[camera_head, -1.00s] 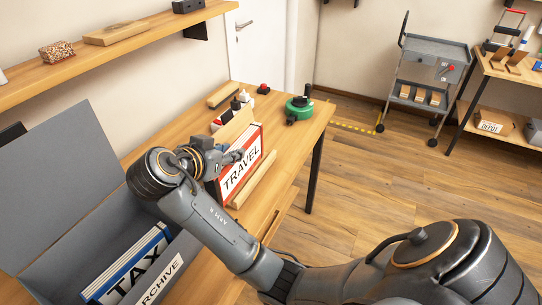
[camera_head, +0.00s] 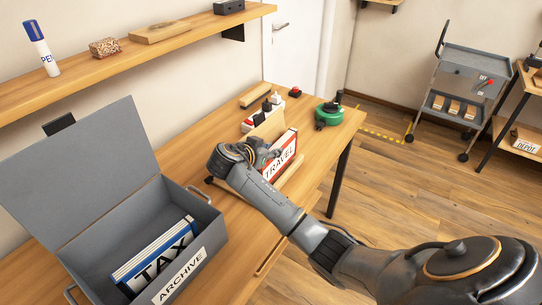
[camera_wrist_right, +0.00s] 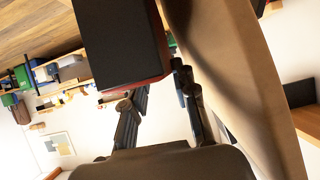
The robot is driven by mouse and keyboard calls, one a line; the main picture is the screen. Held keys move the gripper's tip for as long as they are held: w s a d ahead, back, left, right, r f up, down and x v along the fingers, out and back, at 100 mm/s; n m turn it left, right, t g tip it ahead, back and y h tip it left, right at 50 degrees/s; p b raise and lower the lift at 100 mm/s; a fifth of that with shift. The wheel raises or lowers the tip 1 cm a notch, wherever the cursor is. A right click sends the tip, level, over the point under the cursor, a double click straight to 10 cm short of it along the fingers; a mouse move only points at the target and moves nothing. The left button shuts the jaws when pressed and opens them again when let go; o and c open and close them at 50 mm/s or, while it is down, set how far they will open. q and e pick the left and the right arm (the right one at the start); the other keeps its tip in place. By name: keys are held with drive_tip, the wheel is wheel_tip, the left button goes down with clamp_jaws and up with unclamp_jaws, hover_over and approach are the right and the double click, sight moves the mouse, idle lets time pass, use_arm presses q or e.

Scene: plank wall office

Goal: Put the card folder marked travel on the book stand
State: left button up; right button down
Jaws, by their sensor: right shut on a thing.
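The card folder marked TRAVEL (camera_head: 281,156), white with a red border, stands tilted on the wooden book stand (camera_head: 290,174), behind its front ledge and against its back board. My right gripper (camera_head: 262,155) is at the folder's left end. In the right wrist view my right gripper (camera_wrist_right: 155,100) is shut on the folder (camera_wrist_right: 122,40), which shows as a dark block with a red edge. The gripper's fingertips are partly hidden in the head view. My left gripper is in neither view.
A grey open-lidded box marked ARCHIVE (camera_head: 190,262) holds a blue-and-white TAX folder (camera_head: 155,262). A wall shelf (camera_head: 130,58) runs above.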

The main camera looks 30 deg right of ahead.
wheel_tip(320, 180, down, 2)
drive_tip(key=shift+f+p, duration=0.1)
drive_tip(key=shift+p, duration=0.25)
drive_tip(key=shift+f, duration=0.2)
drive_tip(key=shift+a, duration=0.1)
drive_tip(key=c, duration=1.5)
unclamp_jaws()
drive_tip(key=shift+f, duration=0.2)
drive_tip(key=o, duration=0.4)
drive_tip(key=shift+o, duration=0.2)
drive_tip(key=shift+s, duration=0.1)
drive_tip(key=shift+r, duration=0.1)
